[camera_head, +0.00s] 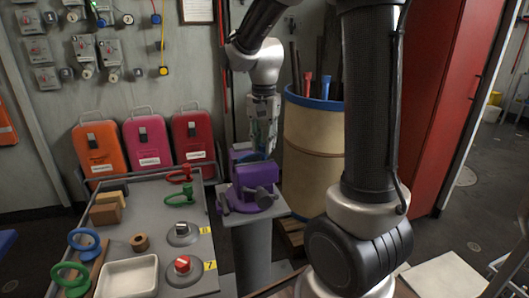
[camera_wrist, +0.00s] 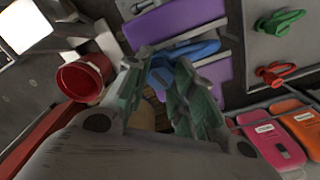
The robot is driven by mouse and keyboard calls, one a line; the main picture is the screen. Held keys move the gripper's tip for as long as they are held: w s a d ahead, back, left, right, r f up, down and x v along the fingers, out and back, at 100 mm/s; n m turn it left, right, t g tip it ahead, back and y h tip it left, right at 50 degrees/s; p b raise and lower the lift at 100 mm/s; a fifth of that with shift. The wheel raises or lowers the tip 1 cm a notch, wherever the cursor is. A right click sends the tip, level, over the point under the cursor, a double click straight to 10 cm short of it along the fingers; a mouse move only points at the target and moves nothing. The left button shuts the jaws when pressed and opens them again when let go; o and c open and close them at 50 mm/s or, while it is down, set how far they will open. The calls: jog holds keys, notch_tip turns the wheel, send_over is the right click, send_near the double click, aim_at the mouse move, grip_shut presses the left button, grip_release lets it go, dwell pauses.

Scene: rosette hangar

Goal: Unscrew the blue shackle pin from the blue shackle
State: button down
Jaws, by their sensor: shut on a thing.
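The blue shackle (camera_wrist: 195,50) sits between the purple jaws of the vise (camera_wrist: 178,20) in the wrist view. In the head view the purple vise (camera_head: 255,188) stands on a grey pedestal, and only a little blue shows at its top. My gripper (camera_head: 264,148) points down at the vise from above. In the wrist view my gripper's (camera_wrist: 158,76) greenish fingers close on the blue shackle pin (camera_wrist: 160,74), beside the shackle. The fingers hide most of the pin, so I cannot tell how far it sits in the shackle.
A grey bench left of the vise carries a green shackle (camera_head: 180,198), a red shackle (camera_head: 180,174), a white tray (camera_head: 128,276) and blue and green rings. A tan drum (camera_head: 313,135) with a blue rim stands close right of the vise. Coloured cases (camera_head: 147,143) stand behind.

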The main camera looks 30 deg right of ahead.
jog(key=n, duration=0.5)
jog(key=shift+n, duration=0.3)
jog(key=n, duration=0.4)
jog(key=shift+n, duration=0.7)
jog(key=n, duration=0.7)
jog(key=shift+r, duration=0.1)
jog(key=shift+n, duration=0.7)
